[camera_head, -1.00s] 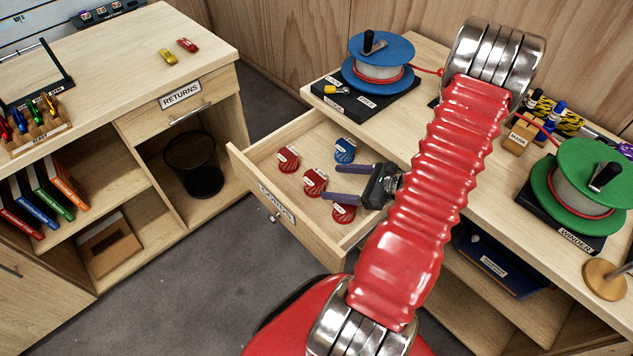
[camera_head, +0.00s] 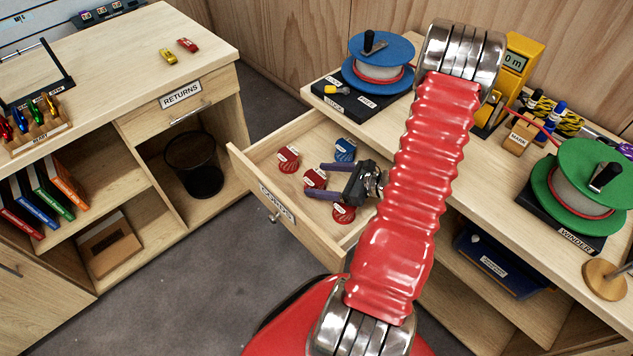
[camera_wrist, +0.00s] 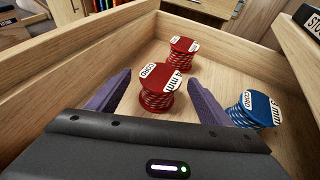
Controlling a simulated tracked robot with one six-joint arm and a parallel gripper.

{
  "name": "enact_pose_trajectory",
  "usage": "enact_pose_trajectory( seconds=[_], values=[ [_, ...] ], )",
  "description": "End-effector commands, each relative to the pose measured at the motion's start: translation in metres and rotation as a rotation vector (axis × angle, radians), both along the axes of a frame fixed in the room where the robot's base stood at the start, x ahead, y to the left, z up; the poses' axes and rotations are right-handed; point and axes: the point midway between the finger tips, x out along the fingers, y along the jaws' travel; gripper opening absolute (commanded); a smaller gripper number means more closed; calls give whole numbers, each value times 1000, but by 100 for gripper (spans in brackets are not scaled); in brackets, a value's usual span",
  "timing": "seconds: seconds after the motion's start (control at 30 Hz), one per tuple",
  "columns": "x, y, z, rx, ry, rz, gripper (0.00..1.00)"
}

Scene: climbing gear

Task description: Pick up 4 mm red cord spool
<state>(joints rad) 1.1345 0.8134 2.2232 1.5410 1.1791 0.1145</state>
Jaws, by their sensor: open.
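An open drawer (camera_head: 248,183) labelled CORDS holds several cord spools. In the wrist view a red spool (camera_wrist: 157,86) with a 4 mm label stands between my two purple fingers, toward their tips. A second red spool (camera_wrist: 182,52) stands beyond it, its label partly readable as CORD. In the head view my gripper (camera_head: 322,180) is open over the drawer, near the middle red spool (camera_head: 315,177). Another red spool (camera_head: 343,213) lies below the gripper, partly hidden by it.
The drawer walls enclose the spools closely. On the bench above are a blue winder (camera_head: 381,62), a green winder (camera_head: 588,185) and a yellow meter (camera_head: 520,62). A returns cabinet (camera_head: 180,94) stands at the left, with open floor between.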

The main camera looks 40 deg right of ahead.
Motion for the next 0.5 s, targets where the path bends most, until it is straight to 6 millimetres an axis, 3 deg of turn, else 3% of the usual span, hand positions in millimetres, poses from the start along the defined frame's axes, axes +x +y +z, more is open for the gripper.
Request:
enact_pose_trajectory(
  seconds=[0.5],
  values=[
    [0, 0, 0, 0, 0, -1, 72]
  ],
)
